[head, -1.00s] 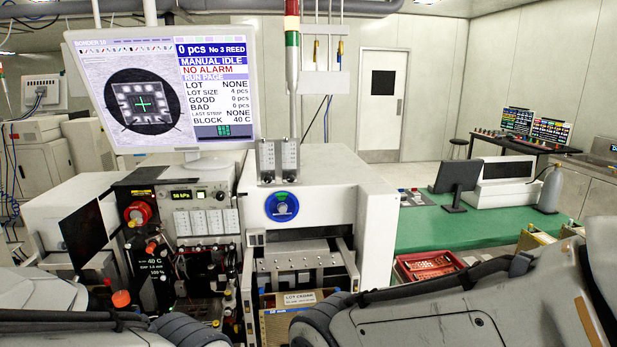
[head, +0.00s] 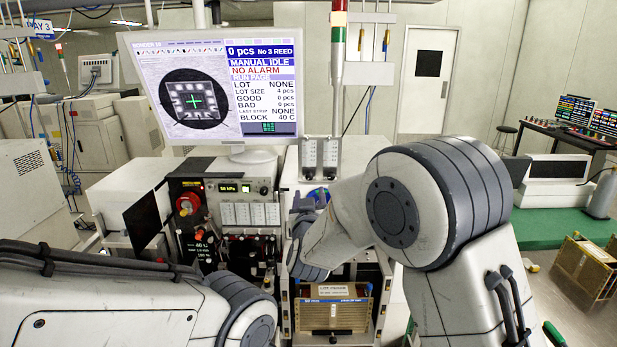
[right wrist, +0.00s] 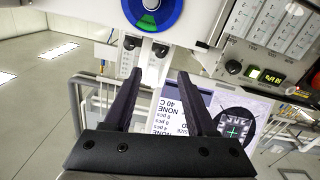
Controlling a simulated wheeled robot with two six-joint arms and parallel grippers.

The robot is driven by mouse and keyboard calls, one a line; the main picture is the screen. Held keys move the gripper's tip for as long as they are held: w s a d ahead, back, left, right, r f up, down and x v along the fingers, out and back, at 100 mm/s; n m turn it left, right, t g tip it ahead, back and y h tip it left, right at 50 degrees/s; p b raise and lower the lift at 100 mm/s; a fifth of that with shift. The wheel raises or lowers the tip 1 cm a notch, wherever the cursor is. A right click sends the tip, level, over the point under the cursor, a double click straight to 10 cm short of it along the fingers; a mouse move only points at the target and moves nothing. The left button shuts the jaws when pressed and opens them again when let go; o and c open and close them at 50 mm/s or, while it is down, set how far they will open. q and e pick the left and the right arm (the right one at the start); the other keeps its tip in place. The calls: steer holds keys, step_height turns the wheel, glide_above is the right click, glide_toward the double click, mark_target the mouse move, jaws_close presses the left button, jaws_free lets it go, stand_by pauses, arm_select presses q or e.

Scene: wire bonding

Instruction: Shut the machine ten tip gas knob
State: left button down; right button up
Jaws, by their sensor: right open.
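The bonder's monitor (head: 228,90) stands above the machine. Two clear flow meters stand side by side on its top, the left one (head: 310,153) and the right one (head: 331,153). In the right wrist view, which is upside down, each has a black knob, one on the left (right wrist: 131,42) and one on the right (right wrist: 161,50). I cannot read which is tip gas, or how far either is turned. My right gripper (head: 316,194) is just below the meters in the head view. In the wrist view its fingers (right wrist: 161,73) are open and empty, apart from the knobs. My left gripper is out of view.
The control panel (head: 237,200) with a red knob (head: 188,204) is left of my right gripper. A signal tower (head: 338,60) rises behind the meters. A tan lot carrier (head: 333,316) sits low in front.

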mark_target(309, 177)
steer(key=w+p, duration=0.4)
steer(key=w, duration=0.4)
steer(key=shift+w+r, duration=0.1)
steer(key=shift+w, duration=0.6)
jaws_close()
